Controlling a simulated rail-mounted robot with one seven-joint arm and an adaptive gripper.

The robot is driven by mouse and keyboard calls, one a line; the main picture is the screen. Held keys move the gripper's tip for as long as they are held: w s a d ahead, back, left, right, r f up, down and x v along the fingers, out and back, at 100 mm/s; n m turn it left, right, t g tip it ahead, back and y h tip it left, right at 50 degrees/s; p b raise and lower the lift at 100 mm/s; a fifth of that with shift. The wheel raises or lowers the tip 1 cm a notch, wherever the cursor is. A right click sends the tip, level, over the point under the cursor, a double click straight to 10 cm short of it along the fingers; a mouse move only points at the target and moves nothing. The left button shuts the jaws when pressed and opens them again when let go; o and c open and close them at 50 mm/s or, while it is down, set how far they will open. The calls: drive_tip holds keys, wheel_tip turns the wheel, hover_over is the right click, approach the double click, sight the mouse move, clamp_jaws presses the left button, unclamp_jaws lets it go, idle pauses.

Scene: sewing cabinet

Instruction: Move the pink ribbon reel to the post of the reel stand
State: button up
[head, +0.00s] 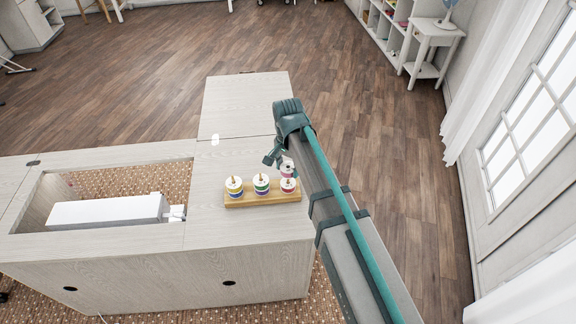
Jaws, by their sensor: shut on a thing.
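The reel stand (243,201) is a yellow-brown wooden base on the pale cabinet top, with reels standing in a row on it. The pink ribbon reel (288,170), with white flanges, is in the head view just above the right-hand stack of the stand. My gripper (281,164) is shut on this reel, coming from behind and above. One dark finger shows at its left; the other is hidden by my arm. The right-hand stack (288,186) has a white top and pinkish-red ribbon. Whether the held reel touches the stack or its post cannot be told.
A left stack (234,188) and a middle stack (261,184) of white-topped reels with coloured bands stand close by, their post tips showing. The white sewing machine (108,210) lies in the cabinet opening at left. The back leaf (245,98) is clear.

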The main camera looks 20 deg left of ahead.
drive_tip(key=shift+f, duration=0.6)
drive_tip(key=o, duration=1.1)
drive_tip(key=shift+r, duration=0.1)
wheel_tip(320, 180, up, 12)
drive_tip(key=shift+f, duration=0.1)
